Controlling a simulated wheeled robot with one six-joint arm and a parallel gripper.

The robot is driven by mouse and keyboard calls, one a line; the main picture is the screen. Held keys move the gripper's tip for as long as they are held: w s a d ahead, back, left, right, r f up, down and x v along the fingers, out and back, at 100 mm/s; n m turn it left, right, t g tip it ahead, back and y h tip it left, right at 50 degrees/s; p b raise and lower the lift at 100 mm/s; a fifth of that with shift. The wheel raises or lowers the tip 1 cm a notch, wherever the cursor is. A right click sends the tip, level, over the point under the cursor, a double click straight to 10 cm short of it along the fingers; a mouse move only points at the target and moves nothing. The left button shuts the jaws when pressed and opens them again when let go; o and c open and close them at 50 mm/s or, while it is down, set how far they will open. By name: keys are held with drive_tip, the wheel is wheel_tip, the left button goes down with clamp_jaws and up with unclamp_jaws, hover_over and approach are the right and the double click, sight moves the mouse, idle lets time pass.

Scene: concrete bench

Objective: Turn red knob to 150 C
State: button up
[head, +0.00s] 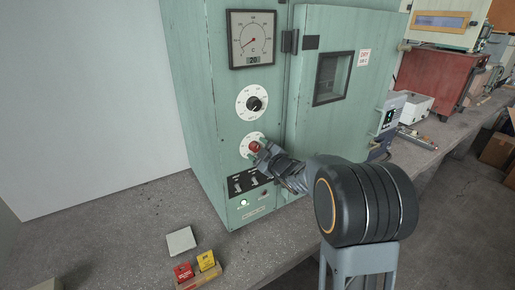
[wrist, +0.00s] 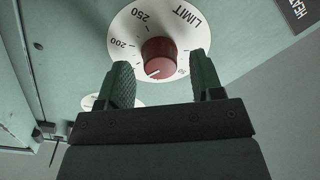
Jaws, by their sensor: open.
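The red knob (head: 255,147) sits at the centre of a white dial (head: 246,138) on the front of a green oven cabinet (head: 197,110). In the wrist view, the red knob (wrist: 159,50) carries a pale pointer mark at its lower left. My gripper (wrist: 160,60) is open, with one finger on each side of the knob and gaps showing between. In the head view my gripper (head: 262,151) is right at the knob.
Above are a black knob (head: 254,104) and a square gauge (head: 251,40) with a display reading 20. Switches (head: 238,188) and a lit lamp (head: 243,203) lie below. The oven door (head: 308,110) is to the right. Small red and yellow boxes (head: 206,261) stand on the bench.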

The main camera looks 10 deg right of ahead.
drive_tip(key=shift+w+a, duration=0.15)
drive_tip(key=shift+w, duration=0.2)
drive_tip(key=c, duration=0.9)
drive_tip(key=shift+f, duration=0.1)
drive_tip(key=shift+b, duration=0.6)
drive_tip(key=shift+m, duration=0.3)
drive_tip(key=o, duration=0.9)
drive_tip(key=b+v, duration=0.2)
drive_tip(key=v, duration=1.1)
drive_tip(key=shift+s, duration=0.4)
